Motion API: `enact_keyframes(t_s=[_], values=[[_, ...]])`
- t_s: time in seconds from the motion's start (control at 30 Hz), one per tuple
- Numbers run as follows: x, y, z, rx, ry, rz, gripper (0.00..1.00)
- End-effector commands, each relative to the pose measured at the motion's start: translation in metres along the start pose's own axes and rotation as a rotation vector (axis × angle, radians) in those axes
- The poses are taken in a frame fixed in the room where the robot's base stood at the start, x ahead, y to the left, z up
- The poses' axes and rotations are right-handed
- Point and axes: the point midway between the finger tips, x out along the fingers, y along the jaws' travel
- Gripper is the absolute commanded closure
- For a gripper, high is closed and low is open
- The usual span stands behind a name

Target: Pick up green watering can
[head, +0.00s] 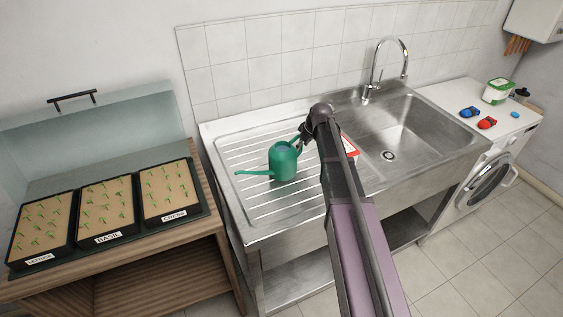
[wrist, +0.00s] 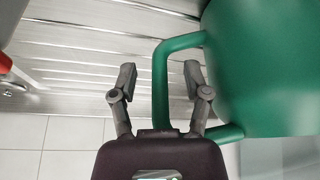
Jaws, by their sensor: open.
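The green watering can (head: 284,162) stands upright on the ribbed drainboard of the steel sink, its spout pointing left in the head view. Its body (wrist: 275,70) fills the right of the wrist view. My gripper (wrist: 160,78) is open, with one finger on each side of the can's green handle (wrist: 160,85). The handle lies between the fingers, and a gap shows on both sides. In the head view my gripper (head: 303,133) is at the can's right side, partly hidden by my arm.
The sink basin (head: 400,125) and tap (head: 372,90) are to the right. A red and white object (head: 351,147) lies right of the can, partly behind my arm. Seedling trays (head: 105,207) stand on a wooden bench at left. The drainboard (head: 245,150) around the can is mostly clear.

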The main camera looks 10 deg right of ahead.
Motion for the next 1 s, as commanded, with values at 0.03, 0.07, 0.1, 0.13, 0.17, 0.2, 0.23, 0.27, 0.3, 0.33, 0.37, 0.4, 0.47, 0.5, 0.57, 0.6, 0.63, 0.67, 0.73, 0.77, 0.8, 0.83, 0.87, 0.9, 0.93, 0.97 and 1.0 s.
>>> enact_keyframes(t_s=[0.03, 0.07, 0.1, 0.13, 0.17, 0.2, 0.23, 0.27, 0.3, 0.33, 0.37, 0.4, 0.47, 0.5, 0.57, 0.6, 0.63, 0.67, 0.73, 0.77, 0.8, 0.83, 0.87, 0.9, 0.93, 0.97, 1.0], values=[[-0.0001, 0.0, 0.0, 0.0, 0.0, 0.0, 0.39], [-0.0001, 0.0, 0.0, 0.0, 0.0, 0.0, 0.39], [-0.0001, 0.0, 0.0, 0.0, 0.0, 0.0, 0.39], [-0.0001, 0.0, 0.0001, 0.0, 0.0, 0.0, 0.39], [-0.0001, 0.0, 0.0001, 0.0, 0.0, 0.0, 0.39], [-0.0001, 0.0, 0.0001, 0.0, 0.0, 0.0, 0.39], [-0.0001, 0.0, 0.0001, 0.0, 0.0, 0.0, 0.39], [-0.0001, 0.0, 0.0001, 0.0, 0.0, 0.0, 0.39], [-0.0001, 0.0, 0.0001, 0.0, 0.0, 0.0, 0.39], [-0.0001, 0.0, 0.0001, 0.0, 0.0, 0.0, 0.42], [-0.0001, 0.0, 0.0001, 0.0, 0.0, 0.0, 0.51], [-0.0001, 0.0, 0.0001, 0.0, 0.0, 0.0, 0.62], [-0.0001, 0.0, 0.0001, 0.0, 0.0, 0.0, 0.8], [-0.0001, 0.0, 0.0001, 0.0, 0.0, 0.0, 0.92], [-0.0001, -0.0001, 0.0001, 0.0, 0.0, 0.0, 1.0], [-0.0001, -0.0001, 0.0001, 0.0, 0.0, 0.0, 1.0], [0.0, -0.0001, 0.0001, 0.0, 0.0, 0.0, 1.0], [0.0, -0.0002, 0.0001, 0.0, 0.0, 0.0, 1.0], [-0.0003, -0.0005, -0.0003, 0.001, 0.001, -0.002, 1.0], [-0.0003, -0.0006, -0.0003, 0.001, 0.001, -0.002, 1.0], [-0.0003, -0.0006, -0.0003, 0.001, 0.001, -0.002, 1.0], [-0.0002, -0.0006, -0.0003, 0.001, 0.001, -0.002, 1.0], [-0.0002, -0.0005, -0.0004, 0.001, 0.001, -0.002, 1.0], [-0.0003, -0.0006, -0.0004, 0.001, 0.001, -0.002, 1.0], [-0.0004, -0.0006, -0.0004, 0.001, 0.001, -0.002, 1.0], [-0.0006, -0.0006, -0.0005, 0.001, 0.001, -0.002, 1.0], [-0.0009, -0.0006, -0.0007, 0.0, 0.001, -0.002, 1.0]])
